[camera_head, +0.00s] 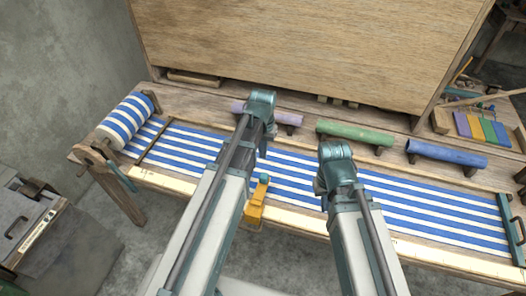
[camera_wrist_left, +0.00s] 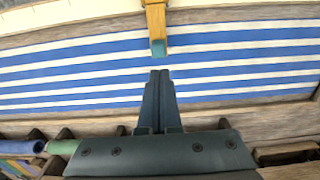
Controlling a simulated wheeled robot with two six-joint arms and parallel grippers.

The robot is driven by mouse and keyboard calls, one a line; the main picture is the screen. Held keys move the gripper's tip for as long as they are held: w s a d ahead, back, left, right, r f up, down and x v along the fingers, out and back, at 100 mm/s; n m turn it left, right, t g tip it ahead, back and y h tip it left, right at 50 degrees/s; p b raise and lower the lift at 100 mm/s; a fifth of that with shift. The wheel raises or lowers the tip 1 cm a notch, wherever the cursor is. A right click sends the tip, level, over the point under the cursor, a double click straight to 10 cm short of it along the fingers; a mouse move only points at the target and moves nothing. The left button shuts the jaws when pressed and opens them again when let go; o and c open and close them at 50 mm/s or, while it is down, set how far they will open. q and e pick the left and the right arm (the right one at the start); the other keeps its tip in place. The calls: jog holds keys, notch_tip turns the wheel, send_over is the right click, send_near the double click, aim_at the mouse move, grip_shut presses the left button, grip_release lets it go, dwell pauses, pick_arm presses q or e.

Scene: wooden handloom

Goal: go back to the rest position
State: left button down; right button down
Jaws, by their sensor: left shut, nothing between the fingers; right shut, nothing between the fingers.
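My left gripper (camera_head: 263,152) hangs over the striped blue-and-white cloth (camera_head: 430,205) in the middle of the loom. In the left wrist view its two fingers (camera_wrist_left: 160,76) are together with nothing between them, pointing toward a yellow piece with a teal tip (camera_wrist_left: 157,22). A visible gap lies between the fingertips and that tip. My right gripper (camera_head: 319,186) is to the right over the cloth; its fingers are largely hidden by my own arm, and I see nothing held there.
The yellow piece (camera_head: 255,208) sits at the loom's front edge. Purple, green (camera_head: 355,134) and blue (camera_head: 446,154) rollers stand along the back. A cloth roll (camera_head: 126,120) is at the left, and a wooden panel (camera_head: 310,50) rises behind. A teal bar (camera_head: 511,229) crosses the right end.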

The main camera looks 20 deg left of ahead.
dwell(0.3)
pick_arm(q)
jog(key=s+d+f+m+y+b, duration=0.1)
jog(key=s+d+f+m+b, duration=0.2)
jog(key=s+d, duration=0.8)
jog(key=s+b, duration=0.1)
jog(key=s, duration=0.2)
jog(key=shift+s+f, duration=0.35)
jog(key=shift+f, duration=0.05)
dwell(0.7)
